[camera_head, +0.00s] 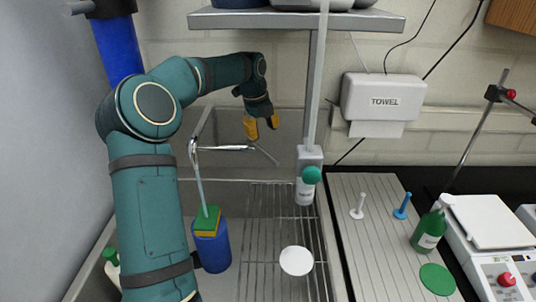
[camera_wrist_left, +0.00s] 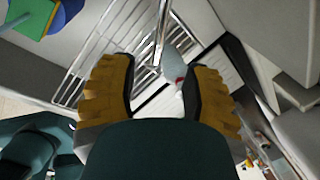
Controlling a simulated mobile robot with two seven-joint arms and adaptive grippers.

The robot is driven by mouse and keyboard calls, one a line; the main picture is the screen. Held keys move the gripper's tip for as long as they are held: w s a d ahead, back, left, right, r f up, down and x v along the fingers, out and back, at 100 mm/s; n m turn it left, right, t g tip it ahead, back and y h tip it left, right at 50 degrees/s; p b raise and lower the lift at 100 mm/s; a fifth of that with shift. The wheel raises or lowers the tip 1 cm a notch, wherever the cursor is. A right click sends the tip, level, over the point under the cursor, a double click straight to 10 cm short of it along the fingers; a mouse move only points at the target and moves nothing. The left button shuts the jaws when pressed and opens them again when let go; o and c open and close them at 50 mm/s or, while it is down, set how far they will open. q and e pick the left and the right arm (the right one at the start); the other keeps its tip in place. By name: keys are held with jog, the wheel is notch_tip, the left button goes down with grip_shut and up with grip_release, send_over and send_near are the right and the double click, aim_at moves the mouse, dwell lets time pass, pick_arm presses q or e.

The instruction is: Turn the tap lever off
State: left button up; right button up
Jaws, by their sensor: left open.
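The metal tap (camera_head: 225,149) stands over the sink, with its spout end at the left. A pale narrow stream (camera_head: 200,185) runs from the spout down to a green and yellow block on a blue container. The thin tap lever (camera_head: 265,154) slants down to the right from the tap's right end. My left gripper (camera_head: 262,124), with yellow fingers, is open and empty just above the lever. In the left wrist view, my gripper's fingers (camera_wrist_left: 158,85) are spread, and a metal bar with a grey tip shows beyond and between them; contact cannot be told. My right gripper is out of view.
The blue container (camera_head: 212,250) stands in the sink below the spout. A shelf (camera_head: 295,20) hangs above. A white disc (camera_head: 296,261) lies on the wire rack. A green bottle (camera_head: 428,232) stands farther right.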

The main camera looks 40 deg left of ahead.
aim_at(268, 154)
pick_arm(q)
jog(key=f, duration=0.3)
jog(key=w+f, duration=0.1)
jog(key=f, duration=0.2)
jog(key=w+f, duration=0.1)
jog(key=f, duration=0.3)
jog(key=shift+d+b, duration=0.2)
jog(key=shift+b, duration=0.2)
grip_shut()
